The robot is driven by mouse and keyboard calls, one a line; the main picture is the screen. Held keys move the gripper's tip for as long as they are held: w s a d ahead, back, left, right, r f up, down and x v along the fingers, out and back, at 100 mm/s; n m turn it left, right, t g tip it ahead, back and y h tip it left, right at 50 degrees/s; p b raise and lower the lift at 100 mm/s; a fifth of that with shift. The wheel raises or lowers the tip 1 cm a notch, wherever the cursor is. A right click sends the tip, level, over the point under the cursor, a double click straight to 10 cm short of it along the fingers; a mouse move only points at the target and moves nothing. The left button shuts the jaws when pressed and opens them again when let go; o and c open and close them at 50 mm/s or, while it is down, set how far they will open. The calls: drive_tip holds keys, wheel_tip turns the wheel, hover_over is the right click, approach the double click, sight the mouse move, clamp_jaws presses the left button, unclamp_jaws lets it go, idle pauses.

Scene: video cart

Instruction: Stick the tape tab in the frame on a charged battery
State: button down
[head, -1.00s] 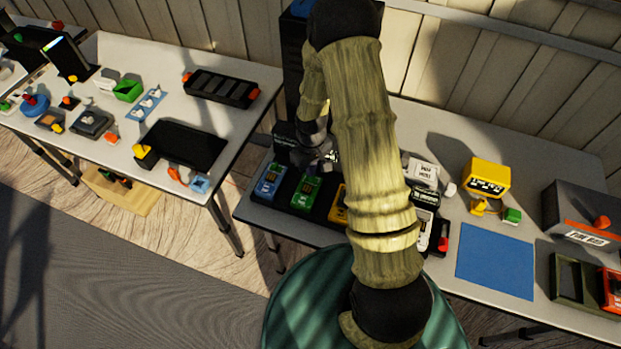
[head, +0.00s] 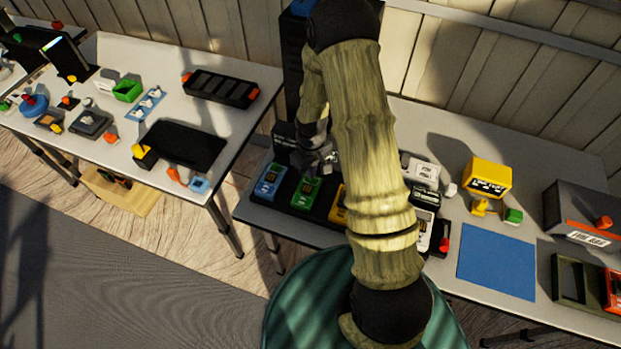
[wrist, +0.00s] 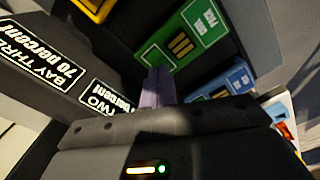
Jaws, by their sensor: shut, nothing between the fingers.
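The dark charger (head: 258,196) holds a blue battery (head: 269,182), a green battery (head: 306,191) and a yellow battery (head: 338,205), the last partly hidden by my arm. In the wrist view, the green battery (wrist: 183,44) lies just beyond my fingertips, with the blue battery (wrist: 228,80) to its right and the yellow battery (wrist: 94,8) at the top left. My gripper (wrist: 157,84) is shut and empty over the charger, near the green battery; I cannot tell whether it touches. A dark green frame (head: 567,280) lies at the right. I cannot make out a tape tab.
A black label board (wrist: 50,57) reading "BAY THREE 70 percent" stands close left of my fingers. A blue mat (head: 497,262), a yellow device (head: 487,177) and a grey box (head: 585,215) are on the right. A gap separates the other table (head: 110,60) on the left.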

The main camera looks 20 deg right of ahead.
drive_tip(key=shift+r+p, duration=2.3)
drive_tip(key=shift+r, duration=0.7)
drive_tip(key=shift+r, duration=0.25)
drive_tip(key=s+r+m+t, duration=0.1)
drive_tip(key=s+r+m, duration=0.1)
drive_tip(key=s+r, duration=0.5)
drive_tip(key=s+r+m+t, duration=0.1)
drive_tip(key=s+r+m, duration=0.1)
drive_tip(key=s+r, duration=0.5)
wheel_tip(320, 180, up, 6)
drive_tip(key=shift+s+r+m+t, duration=0.2)
drive_tip(key=shift+m+t, duration=0.1)
drive_tip(key=shift+m, duration=0.1)
idle(0.4)
